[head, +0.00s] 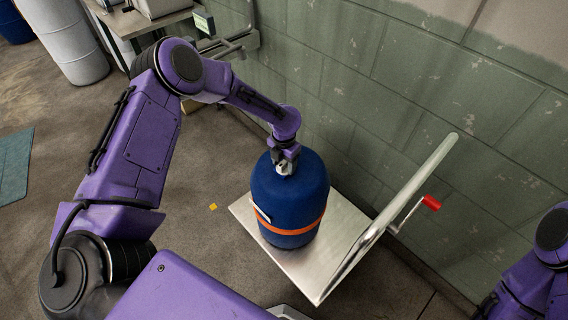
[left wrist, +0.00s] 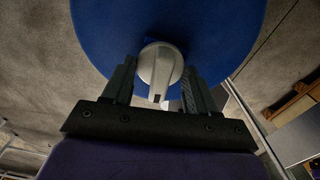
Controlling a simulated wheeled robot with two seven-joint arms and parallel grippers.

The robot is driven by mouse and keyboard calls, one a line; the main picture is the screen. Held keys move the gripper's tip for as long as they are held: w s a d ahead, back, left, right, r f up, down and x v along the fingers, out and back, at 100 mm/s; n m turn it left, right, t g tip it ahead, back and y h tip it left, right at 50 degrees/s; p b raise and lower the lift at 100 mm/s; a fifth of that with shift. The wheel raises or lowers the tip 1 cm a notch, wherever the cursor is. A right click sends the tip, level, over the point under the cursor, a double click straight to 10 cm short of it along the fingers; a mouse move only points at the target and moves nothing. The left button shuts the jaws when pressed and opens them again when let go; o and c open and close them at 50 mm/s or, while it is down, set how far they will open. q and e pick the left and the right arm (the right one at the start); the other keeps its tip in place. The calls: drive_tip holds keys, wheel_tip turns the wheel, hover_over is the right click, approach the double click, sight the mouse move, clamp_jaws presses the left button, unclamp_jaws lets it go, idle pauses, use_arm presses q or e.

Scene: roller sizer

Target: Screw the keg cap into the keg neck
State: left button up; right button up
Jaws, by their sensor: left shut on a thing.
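The blue keg (head: 290,195) with an orange band stands upright on a metal platform. Its domed blue top also fills the upper part of the left wrist view (left wrist: 215,30). The silver keg cap (left wrist: 160,68) sits over the middle of the keg top, between the fingers of my left gripper (left wrist: 158,85). In the head view the left gripper (head: 286,166) reaches down onto the cap (head: 284,168) from above and is shut on it. The keg neck is hidden under the cap, so I cannot tell how deep the cap sits. My right gripper is out of view; only part of that arm shows at the lower right.
The metal platform (head: 335,250) has an upright frame (head: 405,190) with a red-handled crank (head: 431,203) to the keg's right. A green block wall (head: 400,80) runs behind. A table with equipment and drums (head: 70,40) stand at the upper left. A yellow scrap (head: 213,207) lies on the floor.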

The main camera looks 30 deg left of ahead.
sight(284, 161)
use_arm(q)
drive_tip(key=shift+s+f, duration=0.15)
drive_tip(key=shift+f, duration=0.05)
drive_tip(key=o, duration=1.3)
drive_tip(key=shift+o, duration=0.3)
drive_tip(key=shift+a, duration=0.1)
drive_tip(key=shift+o, duration=1.1)
drive_tip(key=shift+r, duration=0.1)
wheel_tip(284, 161, up, 7)
drive_tip(key=p, duration=0.6)
drive_tip(key=shift+r, duration=0.1)
